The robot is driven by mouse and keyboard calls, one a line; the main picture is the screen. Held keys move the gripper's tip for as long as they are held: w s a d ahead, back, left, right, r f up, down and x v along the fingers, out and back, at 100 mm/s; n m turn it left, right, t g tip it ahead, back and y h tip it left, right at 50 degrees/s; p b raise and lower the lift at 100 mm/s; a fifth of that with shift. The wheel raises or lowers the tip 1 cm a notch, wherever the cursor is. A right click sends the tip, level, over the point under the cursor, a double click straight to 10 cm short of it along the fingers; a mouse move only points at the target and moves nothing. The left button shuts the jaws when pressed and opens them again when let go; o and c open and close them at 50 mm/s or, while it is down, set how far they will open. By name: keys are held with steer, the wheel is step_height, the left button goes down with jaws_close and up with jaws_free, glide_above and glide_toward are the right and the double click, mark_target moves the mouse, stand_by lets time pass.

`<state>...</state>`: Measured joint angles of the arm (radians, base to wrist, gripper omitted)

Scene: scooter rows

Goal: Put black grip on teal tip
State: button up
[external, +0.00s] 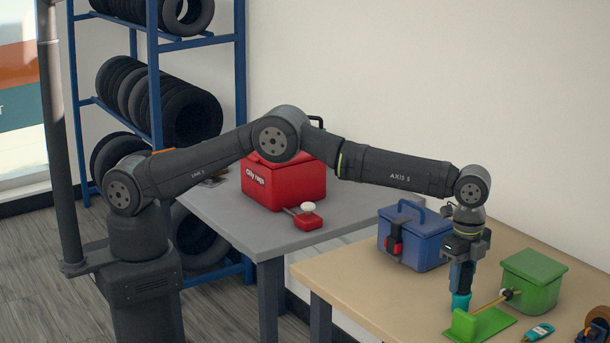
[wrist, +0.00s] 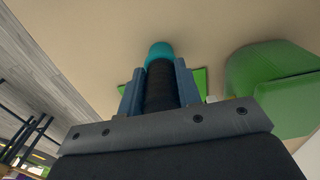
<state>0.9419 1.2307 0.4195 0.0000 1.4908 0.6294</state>
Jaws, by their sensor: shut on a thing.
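My gripper (external: 461,283) points down over the tan bench and is shut on a black ribbed grip (wrist: 161,84), which shows between the two blue fingers in the wrist view. A teal rounded piece (wrist: 160,51) is at the far end of the grip; it also shows below the fingers in the external view (external: 461,302). I cannot tell whether the teal piece is part of the grip or separate. A green stand (external: 466,326) is close by, with a thin tan rod (external: 489,303) sloping up right to a dark end (external: 513,294). No other teal tip is clear on the rod.
A green box (external: 532,281) stands right of my gripper and a blue toolbox (external: 413,238) stands behind left. A teal tube (external: 538,332) and a dark roll (external: 598,325) lie front right. A red box (external: 284,182) is on the grey table (external: 230,220).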

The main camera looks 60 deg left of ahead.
mark_target(464, 264)
steer(key=shift+f, duration=0.15)
steer(key=o, duration=1)
steer(key=shift+c, duration=0.2)
step_height(464, 264, up, 12)
steer(key=shift+r, duration=0.2)
steer(key=shift+f, duration=4.55)
